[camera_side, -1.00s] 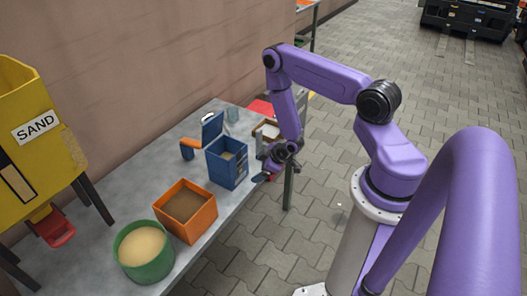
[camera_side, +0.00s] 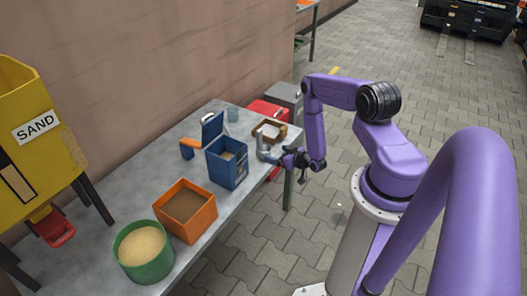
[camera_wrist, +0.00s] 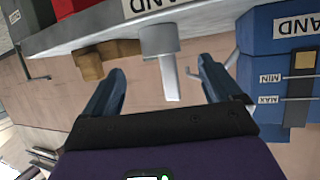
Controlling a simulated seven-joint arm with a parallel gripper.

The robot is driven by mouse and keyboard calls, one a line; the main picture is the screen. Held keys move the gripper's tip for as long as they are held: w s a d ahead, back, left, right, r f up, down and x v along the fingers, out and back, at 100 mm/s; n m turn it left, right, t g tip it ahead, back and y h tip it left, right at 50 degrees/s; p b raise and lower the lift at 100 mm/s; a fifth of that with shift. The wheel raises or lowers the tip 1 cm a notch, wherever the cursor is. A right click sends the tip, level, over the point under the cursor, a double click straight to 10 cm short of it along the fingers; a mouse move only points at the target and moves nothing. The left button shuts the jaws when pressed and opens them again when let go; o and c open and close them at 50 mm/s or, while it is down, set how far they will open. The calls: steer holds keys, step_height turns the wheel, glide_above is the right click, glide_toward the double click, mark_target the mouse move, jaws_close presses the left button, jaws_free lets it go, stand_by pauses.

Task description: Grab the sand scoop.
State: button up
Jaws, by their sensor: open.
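A light grey metal piece, which looks like the sand scoop (camera_wrist: 158,40), lies ahead of my gripper (camera_wrist: 161,72) in the wrist view. Its narrow strip reaches into the gap between the two fingers, nearer the right one. The fingers stand apart on either side of it, and I see no grip on it. In the side view the grey scoop (camera_side: 262,143) shows at the table's right edge, just left of my gripper (camera_side: 275,158). Its far end is hard to make out there.
A blue lidded box (camera_side: 228,168) stands close by and fills the right of the wrist view (camera_wrist: 275,65). A brown wooden item (camera_side: 270,125) is behind. An orange bin (camera_side: 186,236), a green sand tub (camera_side: 125,238) and a yellow SAND hopper (camera_side: 60,185) are further left.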

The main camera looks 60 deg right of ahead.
mark_target(262, 149)
steer(key=x, duration=0.5)
steer(key=shift+w+f, duration=0.1)
steer(key=shift+x, duration=2.75)
steer(key=c, duration=1.1)
